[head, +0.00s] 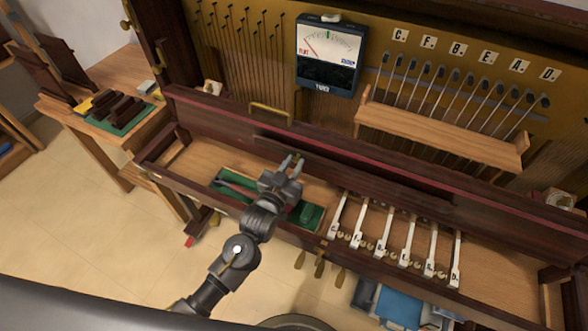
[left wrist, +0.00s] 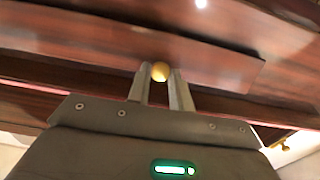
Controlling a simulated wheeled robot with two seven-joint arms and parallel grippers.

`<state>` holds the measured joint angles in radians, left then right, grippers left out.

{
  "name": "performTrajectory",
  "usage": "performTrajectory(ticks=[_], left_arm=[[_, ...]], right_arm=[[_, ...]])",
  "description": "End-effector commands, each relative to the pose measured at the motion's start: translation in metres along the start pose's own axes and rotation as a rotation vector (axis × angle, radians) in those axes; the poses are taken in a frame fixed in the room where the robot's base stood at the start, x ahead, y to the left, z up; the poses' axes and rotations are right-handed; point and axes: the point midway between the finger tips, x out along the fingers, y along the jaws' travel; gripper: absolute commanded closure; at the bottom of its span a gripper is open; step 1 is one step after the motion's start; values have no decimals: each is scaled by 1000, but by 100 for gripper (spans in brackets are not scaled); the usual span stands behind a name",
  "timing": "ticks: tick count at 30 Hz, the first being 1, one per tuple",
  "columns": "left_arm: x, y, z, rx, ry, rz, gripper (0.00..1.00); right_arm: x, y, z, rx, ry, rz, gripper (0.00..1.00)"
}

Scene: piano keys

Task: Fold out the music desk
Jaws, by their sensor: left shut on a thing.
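The music desk (head: 365,172) is a long, dark reddish-wood panel on the front of the upright piano, below the tuner. In the left wrist view, the desk panel (left wrist: 90,42) crosses the upper part of the picture, with a small round brass knob (left wrist: 160,72) by its lower edge. My left gripper (head: 292,160) reaches up to the panel's left part in the head view. In the left wrist view its two fingers are shut on the knob, one on each side. The knob is hidden in the head view. My right gripper is not in view.
Below the desk lies the key bed with a green-lined tray (head: 308,214) and several white keys (head: 408,240). A tuner (head: 328,60) and a light wooden rail (head: 440,132) sit above. A wooden side table (head: 100,90) stands left.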

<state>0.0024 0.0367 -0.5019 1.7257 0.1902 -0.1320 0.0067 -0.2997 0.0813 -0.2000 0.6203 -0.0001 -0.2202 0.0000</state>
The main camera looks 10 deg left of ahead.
Motion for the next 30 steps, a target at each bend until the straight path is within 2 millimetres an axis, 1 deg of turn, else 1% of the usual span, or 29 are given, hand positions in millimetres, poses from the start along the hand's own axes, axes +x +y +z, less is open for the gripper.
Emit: performTrajectory(ticks=[1,6,9,15,28,29,30], left_arm=[[-2,0,12,0,32,0,100],[-5,0,15,0,124,0,100],[-6,0,16,0,163,0,100],[-7,0,15,0,207,0,100],[-7,0,14,0,216,0,100],[-7,0,14,0,216,0,76],[-7,0,14,0,216,0,71]], right_arm=[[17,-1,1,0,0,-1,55],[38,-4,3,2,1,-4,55],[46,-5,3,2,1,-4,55],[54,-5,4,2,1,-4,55],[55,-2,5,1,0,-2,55],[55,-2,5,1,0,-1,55],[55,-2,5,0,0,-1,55]])
